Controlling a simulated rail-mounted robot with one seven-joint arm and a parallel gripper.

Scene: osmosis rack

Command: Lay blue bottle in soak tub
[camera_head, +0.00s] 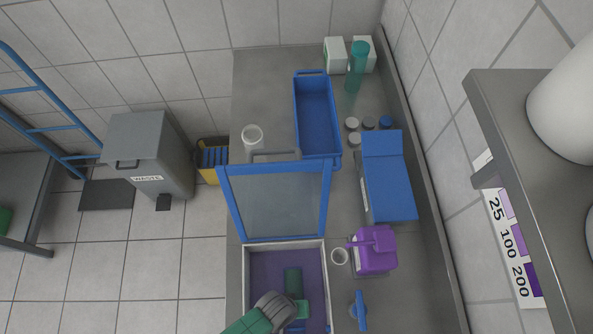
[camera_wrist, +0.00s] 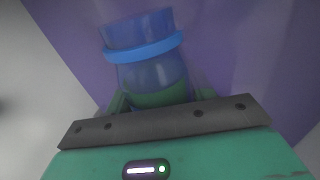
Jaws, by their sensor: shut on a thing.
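The soak tub (camera_head: 246,285) is a pale-walled box with purple liquid inside, at the bottom of the head view. Its blue-framed clear lid (camera_head: 278,200) stands open at the far side. My green gripper (camera_head: 300,316) is over or inside the tub, shut on the blue bottle. In the wrist view the translucent blue bottle (camera_wrist: 150,68), with a brighter blue ring, sits between the fingers (camera_wrist: 155,98) against the purple. Only a small blue part (camera_head: 297,329) shows in the head view. I cannot tell whether it touches the liquid or the tub floor.
Right of the tub are a purple jug (camera_head: 375,250), a small white cup (camera_head: 340,256) and a blue-handled item (camera_head: 360,310). Behind are a blue tray (camera_head: 317,115), a blue box (camera_head: 388,185), a teal bottle (camera_head: 358,65) and a white cup (camera_head: 252,136). A grey shelf (camera_head: 500,130) overhangs at right.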

